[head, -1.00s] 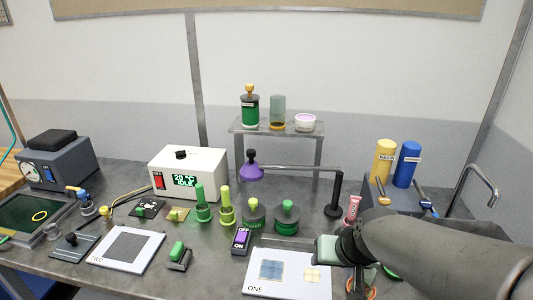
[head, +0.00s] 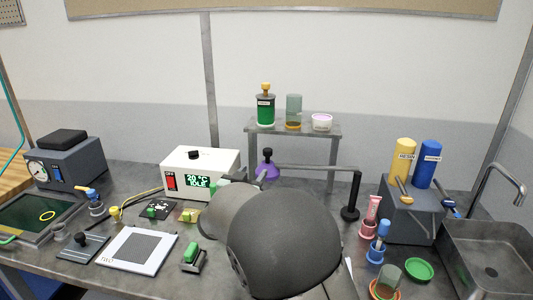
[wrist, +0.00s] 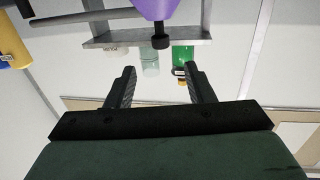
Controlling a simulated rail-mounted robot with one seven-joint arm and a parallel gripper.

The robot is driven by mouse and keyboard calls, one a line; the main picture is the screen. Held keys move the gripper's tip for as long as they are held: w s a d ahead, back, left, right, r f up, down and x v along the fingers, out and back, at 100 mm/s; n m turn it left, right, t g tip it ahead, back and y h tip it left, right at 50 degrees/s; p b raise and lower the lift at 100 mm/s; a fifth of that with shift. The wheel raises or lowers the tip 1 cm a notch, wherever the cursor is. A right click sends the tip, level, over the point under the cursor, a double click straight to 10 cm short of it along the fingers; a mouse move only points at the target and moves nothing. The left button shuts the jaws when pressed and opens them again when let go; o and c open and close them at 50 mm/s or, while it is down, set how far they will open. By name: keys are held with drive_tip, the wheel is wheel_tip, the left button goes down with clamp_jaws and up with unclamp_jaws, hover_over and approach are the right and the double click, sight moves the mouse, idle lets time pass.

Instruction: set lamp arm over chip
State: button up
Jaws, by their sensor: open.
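The lamp has a purple head (head: 268,171) with a black knob on top, a thin grey arm (head: 315,168) and a black upright post (head: 353,195) on a round base. The head hangs at the left end of the arm. In the wrist view, which looks inverted, the purple head (wrist: 155,8) and its knob (wrist: 160,41) are at the top, beyond the fingertips. My gripper (wrist: 161,78) is open, with nothing between its fingers. In the head view my arm hides the gripper and the plate marked ONE; no chip can be made out.
A raised shelf (head: 292,130) with a green jar (head: 265,111) stands behind the lamp. A white heater box (head: 200,170) is at left. Resin bottles (head: 404,157) on a grey block (head: 412,210) stand right of the lamp post. A plate marked TWO (head: 128,250) lies front left.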

sight(266, 155)
drive_tip(key=p+x, duration=0.2)
drive_tip(key=x, duration=1.1)
drive_tip(key=shift+w+d+p, duration=0.1)
drive_tip(key=shift+w+p, duration=0.25)
drive_tip(key=shift+c, duration=0.2)
clamp_jaws()
